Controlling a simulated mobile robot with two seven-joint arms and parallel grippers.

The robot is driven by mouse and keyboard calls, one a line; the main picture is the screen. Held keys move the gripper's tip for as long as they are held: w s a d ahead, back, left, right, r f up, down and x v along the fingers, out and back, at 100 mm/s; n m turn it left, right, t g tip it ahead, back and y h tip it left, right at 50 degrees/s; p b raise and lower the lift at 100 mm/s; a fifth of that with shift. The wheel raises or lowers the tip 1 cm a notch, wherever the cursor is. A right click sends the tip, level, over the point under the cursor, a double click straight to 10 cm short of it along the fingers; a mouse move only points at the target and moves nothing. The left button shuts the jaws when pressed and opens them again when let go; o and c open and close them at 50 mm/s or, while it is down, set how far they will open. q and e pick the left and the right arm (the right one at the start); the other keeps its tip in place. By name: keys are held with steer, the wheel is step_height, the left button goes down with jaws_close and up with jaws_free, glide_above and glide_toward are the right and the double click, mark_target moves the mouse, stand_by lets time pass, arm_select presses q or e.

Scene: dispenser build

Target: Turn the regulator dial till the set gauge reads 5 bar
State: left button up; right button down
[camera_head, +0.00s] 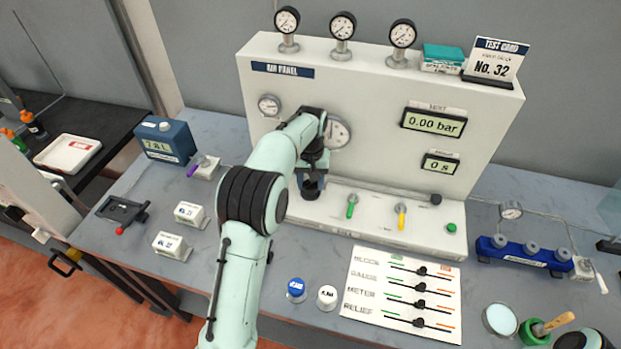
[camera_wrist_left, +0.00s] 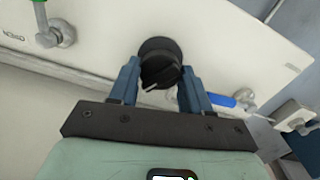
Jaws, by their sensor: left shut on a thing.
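The black regulator dial (camera_head: 311,192) sits on the white ledge at the foot of the air panel (camera_head: 375,140). My left gripper (camera_wrist_left: 160,72) is shut on the dial, one blue finger on each side. In the left wrist view the dial (camera_wrist_left: 160,66) has a white pointer mark toward its lower left. In the head view the gripper (camera_head: 312,180) comes down over the dial and partly hides it. A larger round gauge (camera_head: 340,133) behind the arm is partly covered. A smaller gauge (camera_head: 269,104) is at its left. I cannot tell which is the set gauge, nor read either. My right gripper is not in view.
A green-handled valve (camera_head: 352,206) and a yellow-handled valve (camera_head: 401,216) stand right of the dial. A display (camera_head: 435,122) reads 0.00 bar. Several small gauges top the panel.

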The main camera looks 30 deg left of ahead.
arm_select(q)
steer(key=o, duration=1.1)
steer(key=shift+c, duration=0.2)
steer(key=shift+r, duration=0.1)
step_height(320, 180, up, 13)
